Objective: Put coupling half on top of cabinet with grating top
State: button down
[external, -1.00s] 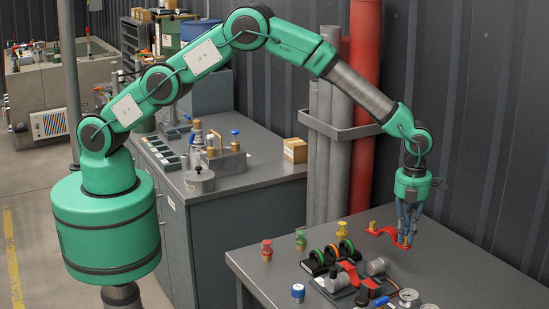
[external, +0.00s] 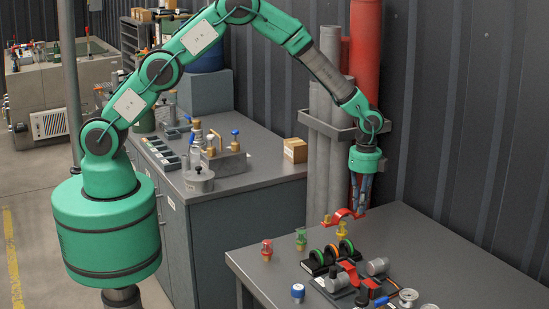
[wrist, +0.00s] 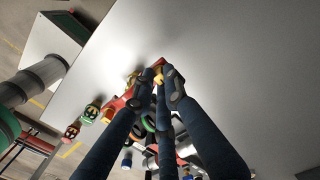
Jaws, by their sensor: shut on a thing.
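The coupling half seems to be the red curved piece (external: 342,214) with a brass-coloured end. My gripper (external: 357,208) is shut on one end of it and holds it above the grey table, over the area by the yellow fitting. In the wrist view, my fingers (wrist: 160,85) hide much of the piece, and a bit of red (wrist: 158,63) shows near their tips. A grey cabinet (external: 245,200) stands left of the table, with equipment on its top. I cannot make out a clear grating on it, so whether it is the named cabinet is uncertain.
The table (external: 470,270) holds red (external: 266,250), green (external: 301,239) and yellow (external: 342,231) fittings, a ring rack (external: 325,257) and gauges. Its right side is clear. Grey and red pipes (external: 365,70) stand behind. A cardboard box (external: 295,150) sits on the cabinet's right rear corner.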

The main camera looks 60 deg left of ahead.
jog(key=s+a+f+n+b, duration=0.1)
jog(key=s+a+f+n, duration=0.15)
jog(key=a+n, duration=0.6)
jog(key=s+a+f+n+b, duration=0.1)
jog(key=s+a+n, duration=0.2)
jog(key=a, duration=1.1)
jog(key=s+a+f+n+b, duration=0.1)
jog(key=s+a+f+n, duration=0.1)
jog(key=a+n, duration=0.65)
jog(key=w+a+r+m, duration=0.1)
jog(key=w+a, duration=0.3)
jog(key=a, duration=0.8)
jog(key=w+a+r, duration=0.1)
jog(key=w+a, duration=0.3)
jog(key=a, duration=0.8)
jog(key=w+a+m, duration=0.1)
jog(key=w+a, duration=0.4)
jog(key=a, duration=0.6)
jog(key=a+r+p, duration=0.2)
jog(key=a, duration=0.9)
jog(key=w+a+r+p, duration=0.1)
jog(key=a+r+p, duration=0.2)
jog(key=a, duration=0.8)
jog(key=shift+w+a, duration=0.15)
jog(key=shift+a, duration=0.05)
jog(key=shift+f, duration=3.1)
jog(key=shift+f, duration=0.1)
